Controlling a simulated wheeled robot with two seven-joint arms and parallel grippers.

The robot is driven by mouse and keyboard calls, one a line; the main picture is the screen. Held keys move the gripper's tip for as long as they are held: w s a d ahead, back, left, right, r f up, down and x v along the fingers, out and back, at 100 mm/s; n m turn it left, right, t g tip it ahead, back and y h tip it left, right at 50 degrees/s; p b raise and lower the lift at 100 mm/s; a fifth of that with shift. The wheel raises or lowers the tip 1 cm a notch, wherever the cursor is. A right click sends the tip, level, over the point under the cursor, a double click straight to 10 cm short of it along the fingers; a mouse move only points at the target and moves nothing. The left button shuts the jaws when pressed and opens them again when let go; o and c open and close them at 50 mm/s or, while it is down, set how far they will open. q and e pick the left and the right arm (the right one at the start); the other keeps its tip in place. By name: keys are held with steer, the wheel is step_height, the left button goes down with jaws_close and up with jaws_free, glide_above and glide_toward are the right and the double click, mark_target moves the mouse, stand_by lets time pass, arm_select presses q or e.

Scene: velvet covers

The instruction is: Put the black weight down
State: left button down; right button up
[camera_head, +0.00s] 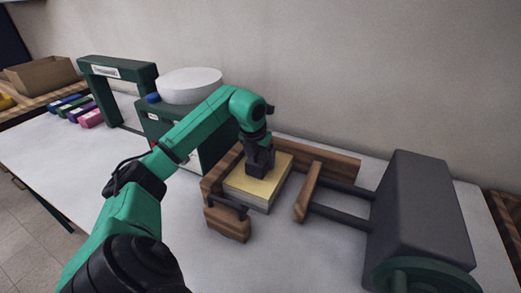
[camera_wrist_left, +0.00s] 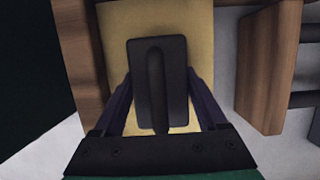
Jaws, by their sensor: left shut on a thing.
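The black weight (camera_wrist_left: 158,90) is a dark block with a raised ridge along its top. It shows between the two fingers of my left gripper (camera_wrist_left: 158,115) in the left wrist view. My left gripper (camera_head: 260,165) is shut on the weight over a pale yellow stack (camera_head: 243,185) in the head view. The weight appears to be on or just above the stack's yellow top; I cannot tell whether it touches. My right gripper is not in view.
A wooden frame (camera_head: 232,228) borders the stack. A wooden pusher (camera_head: 307,192) on dark rods joins a grey block (camera_head: 415,210) at right. Behind my arm stands a green device with a white round top (camera_head: 190,84). Coloured pieces (camera_head: 91,117) lie at left; the front-left table is clear.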

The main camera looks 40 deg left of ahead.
mark_target(255, 162)
arm_select(q)
jaws_free()
steer(key=shift+s+d+r, duration=0.1)
steer(key=shift+r, duration=0.05)
steer(key=shift+r, duration=0.1)
steer(key=v, duration=1.1)
steer(key=shift+s+d+r, duration=0.1)
steer(key=shift+s+r, duration=0.05)
steer(key=shift+r, duration=0.2)
